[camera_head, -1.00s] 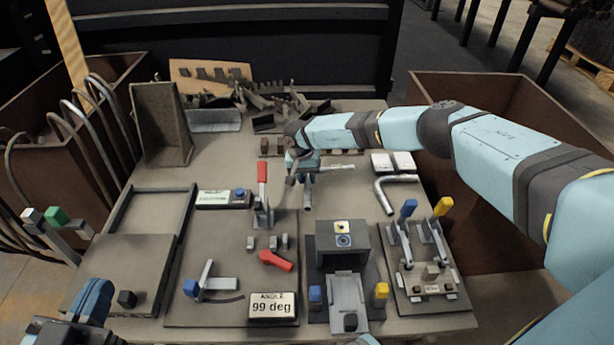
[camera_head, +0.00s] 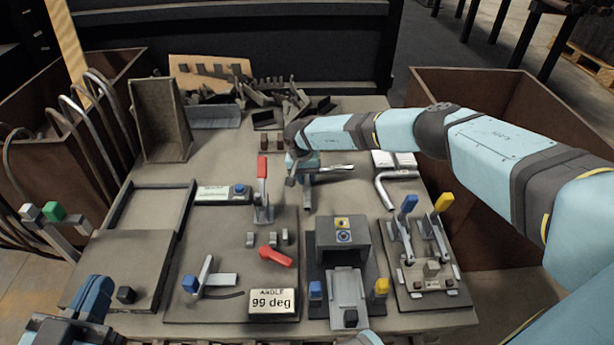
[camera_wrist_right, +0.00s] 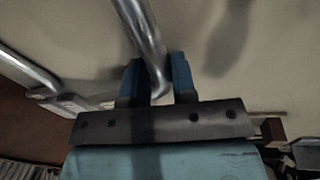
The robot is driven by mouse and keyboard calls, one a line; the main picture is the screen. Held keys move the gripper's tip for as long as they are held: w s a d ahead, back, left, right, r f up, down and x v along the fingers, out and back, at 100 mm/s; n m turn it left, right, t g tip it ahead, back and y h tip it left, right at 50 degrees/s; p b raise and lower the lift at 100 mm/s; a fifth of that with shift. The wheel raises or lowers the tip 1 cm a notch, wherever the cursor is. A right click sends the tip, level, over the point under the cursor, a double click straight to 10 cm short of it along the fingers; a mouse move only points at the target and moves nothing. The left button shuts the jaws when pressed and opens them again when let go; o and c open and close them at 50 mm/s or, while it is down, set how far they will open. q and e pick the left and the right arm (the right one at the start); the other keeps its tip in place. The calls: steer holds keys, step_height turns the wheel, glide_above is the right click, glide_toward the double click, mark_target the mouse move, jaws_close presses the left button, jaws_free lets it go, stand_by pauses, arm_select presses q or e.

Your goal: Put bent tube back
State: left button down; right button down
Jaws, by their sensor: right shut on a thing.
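My right gripper (camera_head: 306,168) is shut on a bent tube (camera_head: 338,168), a shiny metal pipe, over the back middle of the work table. In the right wrist view the tube (camera_wrist_right: 143,35) runs between the two blue fingers (camera_wrist_right: 156,80). Its bend is partly hidden by the gripper. A second bent tube (camera_head: 382,193) lies on the table to the right; a tube also shows at the left of the right wrist view (camera_wrist_right: 28,68). My left gripper (camera_head: 85,305) is low at the left front, and its fingertips are unclear.
Fixtures crowd the front: a red-handled clamp (camera_head: 262,180), an angle display (camera_head: 272,301) reading 99 deg, a grey press (camera_head: 343,240) and a lever panel (camera_head: 428,260). Brown bins stand at the left (camera_head: 30,155) and right (camera_head: 490,110). Loose brackets (camera_head: 270,110) pile at the back.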

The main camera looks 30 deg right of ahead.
steer(key=shift+f, duration=0.95)
stand_by(0.7)
steer(key=c, duration=0.8)
jaws_free()
steer(key=shift+c, duration=0.2)
arm_select(q)
steer(key=shift+f, duration=0.1)
arm_select(e)
steer(key=shift+a, duration=0.1)
steer(key=r, duration=0.1)
steer(key=r+p, duration=0.1)
steer(key=r, duration=0.1)
steer(key=r+p, duration=0.1)
steer(key=shift+w+a+r, duration=0.2)
steer(key=shift+a+r, duration=0.05)
steer(key=shift+r, duration=0.05)
step_height(320, 180, up, 2)
steer(key=shift+a+r+p, duration=0.1)
steer(key=shift+p, duration=0.6)
arm_select(q)
steer(key=n+p, duration=0.1)
steer(key=s+d+n+g, duration=0.1)
steer(key=s+n+g+p, duration=0.1)
steer(key=shift+s+d+r+p, duration=0.15)
steer(key=shift+d+r+p, duration=0.1)
steer(key=shift+r+p, duration=0.05)
arm_select(e)
step_height(320, 180, up, 7)
steer(key=shift+w+a, duration=0.25)
steer(key=shift+a, duration=0.2)
